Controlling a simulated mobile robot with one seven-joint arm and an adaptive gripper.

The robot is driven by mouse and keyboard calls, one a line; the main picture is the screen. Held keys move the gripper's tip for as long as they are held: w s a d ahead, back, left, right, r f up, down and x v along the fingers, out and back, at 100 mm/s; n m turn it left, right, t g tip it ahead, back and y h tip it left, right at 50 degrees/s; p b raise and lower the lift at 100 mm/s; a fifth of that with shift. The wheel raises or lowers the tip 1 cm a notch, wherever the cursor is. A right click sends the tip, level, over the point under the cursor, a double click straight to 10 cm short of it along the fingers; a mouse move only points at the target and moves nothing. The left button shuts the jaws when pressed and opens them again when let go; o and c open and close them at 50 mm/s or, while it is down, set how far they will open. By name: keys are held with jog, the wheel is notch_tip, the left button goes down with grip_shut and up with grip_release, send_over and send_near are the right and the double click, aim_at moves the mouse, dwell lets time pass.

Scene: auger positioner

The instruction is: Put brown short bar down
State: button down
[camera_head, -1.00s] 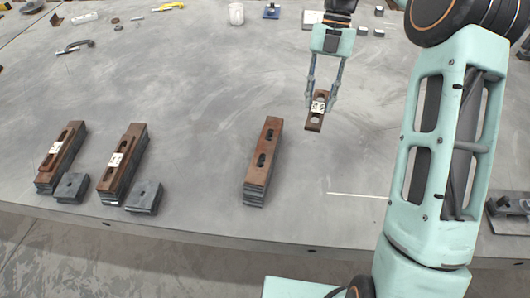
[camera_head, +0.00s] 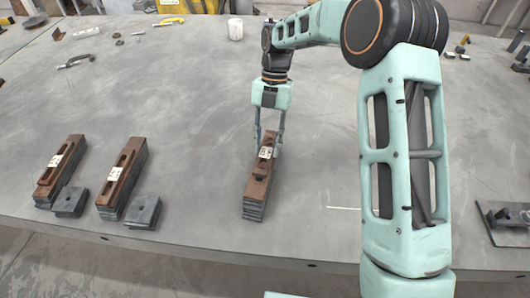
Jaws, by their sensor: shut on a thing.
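The brown short bar (camera_head: 262,164) has a white marked label and is between the fingers of my gripper (camera_head: 267,150), which is shut on it. My fingers and the short bar hide part of the stack's top.
Two similar stacks, a far-left stack (camera_head: 61,170) and a second stack (camera_head: 121,178), carry labelled short bars. Grey blocks (camera_head: 70,201) and (camera_head: 143,211) lie beside them. Clamps and a white cup (camera_head: 235,29) are at the back.

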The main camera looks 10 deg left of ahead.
aim_at(266, 148)
jog(key=shift+s+a+f, duration=0.1)
jog(key=shift+a+f, duration=0.05)
jog(key=shift+f, duration=0.75)
jog(key=shift+s+a+f, duration=0.1)
jog(key=shift+a+f, duration=0.05)
jog(key=shift+f, duration=0.75)
jog(key=shift+f, duration=0.1)
jog(key=c, duration=1.5)
grip_release()
jog(key=v, duration=1.2)
jog(key=shift+w, duration=0.15)
